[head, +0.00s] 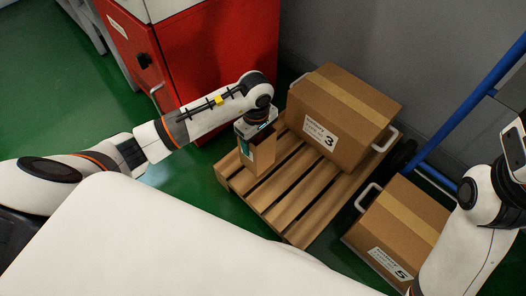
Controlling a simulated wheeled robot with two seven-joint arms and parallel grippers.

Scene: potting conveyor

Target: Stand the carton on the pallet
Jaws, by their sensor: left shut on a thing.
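A small brown carton (262,154) is held upright in my left gripper (256,136), which points down and is shut on it. A dark finger shows along the carton's left side. The carton is over the left corner of the wooden pallet (291,188); I cannot tell whether its bottom touches the slats. A large brown box (345,108) labelled 3 sits on the back part of the pallet. My right arm shows at the right edge, but its fingertips are not clearly visible.
A red cabinet (215,55) stands close behind my left arm. The pallet's front slats are bare.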

